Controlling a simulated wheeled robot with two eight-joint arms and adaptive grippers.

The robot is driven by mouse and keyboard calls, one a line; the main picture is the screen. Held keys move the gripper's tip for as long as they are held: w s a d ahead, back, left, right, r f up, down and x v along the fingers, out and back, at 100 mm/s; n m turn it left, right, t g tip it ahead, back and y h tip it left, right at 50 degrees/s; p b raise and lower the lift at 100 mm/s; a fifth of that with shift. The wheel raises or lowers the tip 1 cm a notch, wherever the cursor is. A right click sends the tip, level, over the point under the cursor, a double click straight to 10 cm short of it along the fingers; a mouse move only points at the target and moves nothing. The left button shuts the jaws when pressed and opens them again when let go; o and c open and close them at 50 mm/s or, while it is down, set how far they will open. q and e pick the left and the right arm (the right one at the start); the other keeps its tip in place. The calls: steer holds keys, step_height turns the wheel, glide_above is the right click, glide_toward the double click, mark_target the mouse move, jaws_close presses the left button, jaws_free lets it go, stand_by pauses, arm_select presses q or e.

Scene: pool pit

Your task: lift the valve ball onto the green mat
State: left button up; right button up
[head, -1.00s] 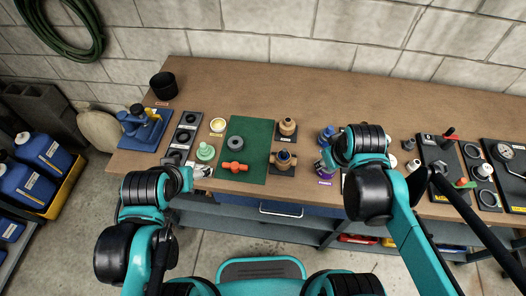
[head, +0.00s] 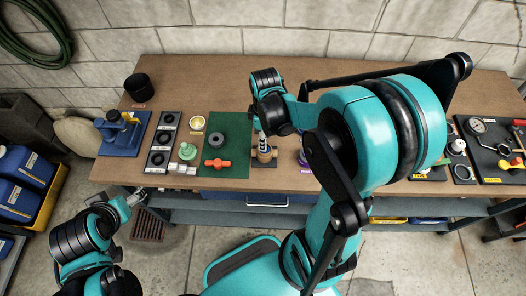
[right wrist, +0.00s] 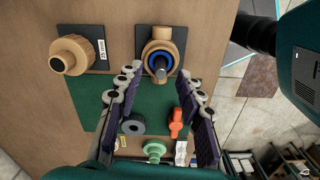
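A tan valve body (head: 265,155) stands on a dark plate at the right edge of the green mat (head: 236,128). In the right wrist view, the valve body (right wrist: 160,40) has a blue ring and a dark grey rounded piece (right wrist: 160,68) at its opening; I cannot tell for sure whether this is the valve ball. My right gripper (right wrist: 158,76) is open and empty, its fingers spread either side of the line to that piece.
A grey ring (head: 216,139) and an orange handle (head: 217,163) lie on the mat. A green part (head: 187,151) stands to its left. Another tan fitting (right wrist: 72,55) is beside the valve body. My right arm covers much of the bench's right half.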

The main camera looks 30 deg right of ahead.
step_height(320, 180, down, 3)
steer(key=shift+r+b, duration=0.1)
steer(key=shift+b, duration=0.25)
jaws_close()
